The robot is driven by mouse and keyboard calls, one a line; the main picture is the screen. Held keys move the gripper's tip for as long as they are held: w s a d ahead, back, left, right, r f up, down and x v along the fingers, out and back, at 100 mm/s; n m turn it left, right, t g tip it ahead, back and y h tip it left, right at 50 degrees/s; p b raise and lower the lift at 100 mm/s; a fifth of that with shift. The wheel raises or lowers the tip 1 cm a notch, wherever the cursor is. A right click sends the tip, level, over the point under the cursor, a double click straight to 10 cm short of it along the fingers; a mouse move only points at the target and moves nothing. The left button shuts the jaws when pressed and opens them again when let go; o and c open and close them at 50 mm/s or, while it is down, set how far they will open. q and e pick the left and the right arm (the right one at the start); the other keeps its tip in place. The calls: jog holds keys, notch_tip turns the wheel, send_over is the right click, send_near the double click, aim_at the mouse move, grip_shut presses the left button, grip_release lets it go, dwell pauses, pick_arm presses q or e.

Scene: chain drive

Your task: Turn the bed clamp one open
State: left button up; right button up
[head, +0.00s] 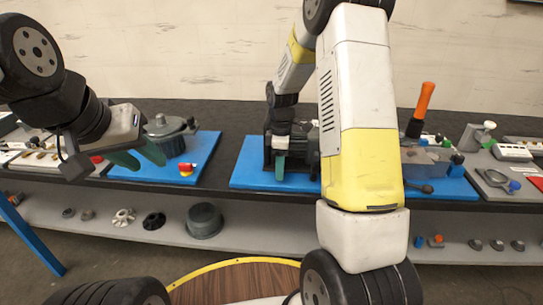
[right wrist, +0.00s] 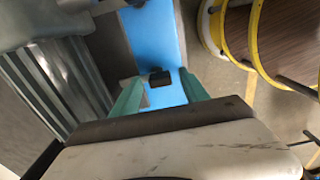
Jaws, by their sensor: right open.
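My right gripper (head: 281,165) is over the middle blue mat, at a dark machine (head: 312,160) that my own right arm partly hides. In the right wrist view its green fingers (right wrist: 160,92) are apart. A small black knob or lever end (right wrist: 160,78) on a short grey stem shows between the fingertips, over the blue surface. It looks like the bed clamp's handle, but I cannot tell for sure, nor whether the fingers touch it. My left gripper (head: 138,158) is open and empty, above the left blue mat near a grey round fixture (head: 166,128).
The left blue mat (head: 208,150) bears a red and yellow button (head: 187,169). An orange-handled lever (head: 422,105) stands at the right. A lower grey shelf (head: 265,235) holds several loose parts. Ribbed grey metal (right wrist: 65,75) is close beside my right gripper in the wrist view.

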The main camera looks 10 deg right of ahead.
grip_shut()
jog(key=shift+m, duration=0.4)
jog(key=m, duration=0.3)
jog(key=shift+a+m, duration=0.1)
jog(key=shift+m, duration=0.3)
jog(key=m, duration=0.4)
jog(key=shift+w+m, duration=0.1)
jog(key=shift+m, duration=0.2)
jog(key=m, duration=0.4)
jog(key=shift+w+a, duration=0.1)
jog(key=m, duration=0.4)
jog(key=shift+w+m, duration=0.1)
jog(key=shift+m, duration=0.2)
